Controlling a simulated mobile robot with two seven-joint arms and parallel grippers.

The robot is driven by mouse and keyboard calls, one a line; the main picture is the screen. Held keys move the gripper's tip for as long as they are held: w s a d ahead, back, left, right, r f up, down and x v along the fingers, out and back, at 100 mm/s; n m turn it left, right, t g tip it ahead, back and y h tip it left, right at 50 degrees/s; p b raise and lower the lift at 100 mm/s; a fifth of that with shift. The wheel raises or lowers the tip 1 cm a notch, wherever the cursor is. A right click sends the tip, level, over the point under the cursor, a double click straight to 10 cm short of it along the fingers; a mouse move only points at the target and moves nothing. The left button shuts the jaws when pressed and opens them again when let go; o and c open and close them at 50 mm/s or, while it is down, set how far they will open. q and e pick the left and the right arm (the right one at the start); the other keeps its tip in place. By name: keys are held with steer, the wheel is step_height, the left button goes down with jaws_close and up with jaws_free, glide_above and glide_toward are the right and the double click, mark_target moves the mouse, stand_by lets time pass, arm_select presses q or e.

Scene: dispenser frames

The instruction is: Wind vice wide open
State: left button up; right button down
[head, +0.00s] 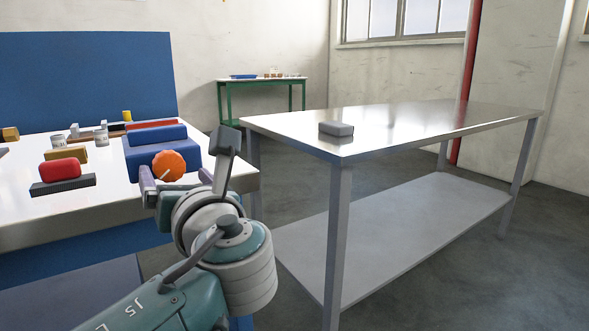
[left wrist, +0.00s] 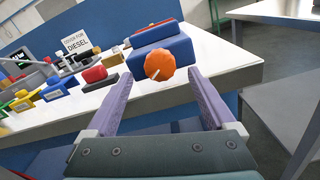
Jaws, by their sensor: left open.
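The vice (head: 140,154) is a blue block body with a darker blue bar and a thin red strip on top, at the right end of the left-hand bench. Its round orange knob (head: 169,165) faces me, with a short pale pointer slanting down-left. In the left wrist view the knob (left wrist: 160,65) appears between and just beyond my fingertips, with the vice body (left wrist: 178,50) behind it. My left gripper (head: 176,178) is open and empty, with purple fingers either side of the knob's line; contact is not visible. How far the vice jaws are apart I cannot tell. My right gripper is not in view.
A red object on a dark block (head: 63,187), tins (head: 85,139) and small blocks stand on the left-hand bench (head: 110,200). A steel table (head: 420,122) with a grey block (head: 336,129) stands right. A blue panel (head: 90,80) rises behind the bench.

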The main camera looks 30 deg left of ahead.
mark_target(170, 167)
arm_select(q)
steer(key=shift+x, duration=1.85)
steer(key=c, duration=1.4)
